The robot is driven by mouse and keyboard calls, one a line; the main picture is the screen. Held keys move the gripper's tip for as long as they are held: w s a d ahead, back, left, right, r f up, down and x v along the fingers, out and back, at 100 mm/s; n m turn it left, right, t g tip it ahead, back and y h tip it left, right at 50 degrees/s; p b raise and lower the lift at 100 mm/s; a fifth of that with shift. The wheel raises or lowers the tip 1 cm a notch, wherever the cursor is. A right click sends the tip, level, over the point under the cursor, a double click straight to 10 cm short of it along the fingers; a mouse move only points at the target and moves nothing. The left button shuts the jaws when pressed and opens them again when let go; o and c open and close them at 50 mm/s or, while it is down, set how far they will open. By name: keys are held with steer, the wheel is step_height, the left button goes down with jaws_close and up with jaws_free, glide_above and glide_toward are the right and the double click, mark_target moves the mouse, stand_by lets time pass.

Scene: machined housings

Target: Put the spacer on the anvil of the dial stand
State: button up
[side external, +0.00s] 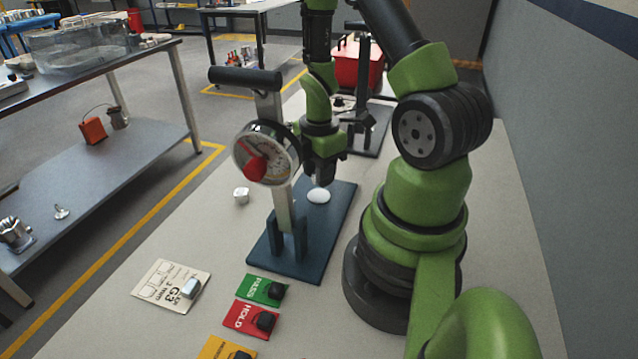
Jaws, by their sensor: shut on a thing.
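The dial stand has a dark blue base (292,262), a grey upright, a round dial (266,152) with a red centre and a black handle (245,77) on top. A pale round disc, which looks like the anvil (318,196), shows on the base behind the upright. My gripper (325,181) points down just above this disc, beside the dial. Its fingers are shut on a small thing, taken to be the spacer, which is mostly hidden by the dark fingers. I cannot tell whether it touches the anvil.
A small whitish part (241,195) stands on the table left of the stand. A card marked G-3 (165,285) bears a metal block (191,288). Green (262,288), red (243,316) and yellow cards with black blocks lie in front. Another dark stand (362,122) and a red bin (357,65) are behind.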

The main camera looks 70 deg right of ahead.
steer(key=shift+f, duration=1.65)
steer(key=shift+f, duration=0.15)
steer(key=o, duration=0.9)
step_height(320, 180, up, 12)
steer(key=shift+r, duration=0.2)
